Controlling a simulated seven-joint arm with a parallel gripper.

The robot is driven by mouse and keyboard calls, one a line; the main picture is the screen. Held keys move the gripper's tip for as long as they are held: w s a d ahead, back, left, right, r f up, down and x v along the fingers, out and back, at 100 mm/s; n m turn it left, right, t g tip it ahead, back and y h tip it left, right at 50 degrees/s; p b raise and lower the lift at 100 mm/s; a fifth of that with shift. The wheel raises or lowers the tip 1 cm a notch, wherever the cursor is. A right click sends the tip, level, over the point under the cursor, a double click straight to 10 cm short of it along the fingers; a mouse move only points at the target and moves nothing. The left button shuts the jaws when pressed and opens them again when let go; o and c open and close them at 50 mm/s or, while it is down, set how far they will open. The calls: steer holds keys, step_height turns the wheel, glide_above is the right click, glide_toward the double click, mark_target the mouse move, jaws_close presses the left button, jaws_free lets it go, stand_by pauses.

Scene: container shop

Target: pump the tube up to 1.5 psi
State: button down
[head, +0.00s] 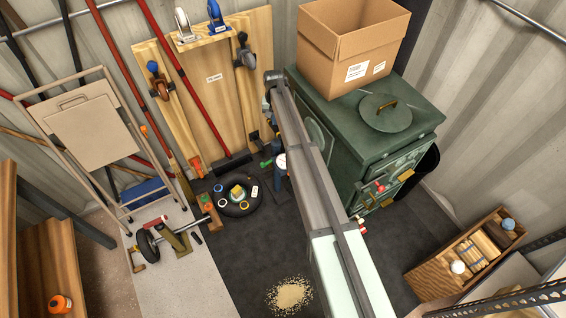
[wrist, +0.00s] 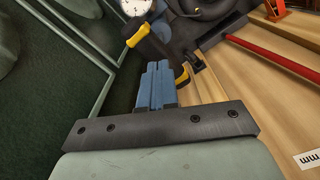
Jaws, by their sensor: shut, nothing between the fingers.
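The floor pump (head: 277,181) stands beside the green stove, partly hidden behind my arm; its blue barrel and white gauge (head: 282,161) show. The gauge (wrist: 136,6) is cut off at the top of the wrist view, and its reading is too small to tell. The pump's dark handle with yellow ends (wrist: 138,36) lies just beyond my fingertips. The black tube (head: 225,208) lies flat on the dark floor left of the pump, with small items in its middle. My gripper (wrist: 157,66) is shut and empty, close above the handle; I cannot tell whether it touches.
The green stove (head: 340,128) bears a cardboard box (head: 350,45) and stands close right of the pump. A red-handled broom (head: 187,72) leans behind the tube. A wheeled tool (head: 160,240) lies at left. Spilled grains (head: 289,294) lie on otherwise clear front floor.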

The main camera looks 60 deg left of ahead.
steer(key=shift+f, duration=0.15)
stand_by(0.5)
steer(key=shift+f, duration=2.55)
steer(key=shift+r, duration=2.7)
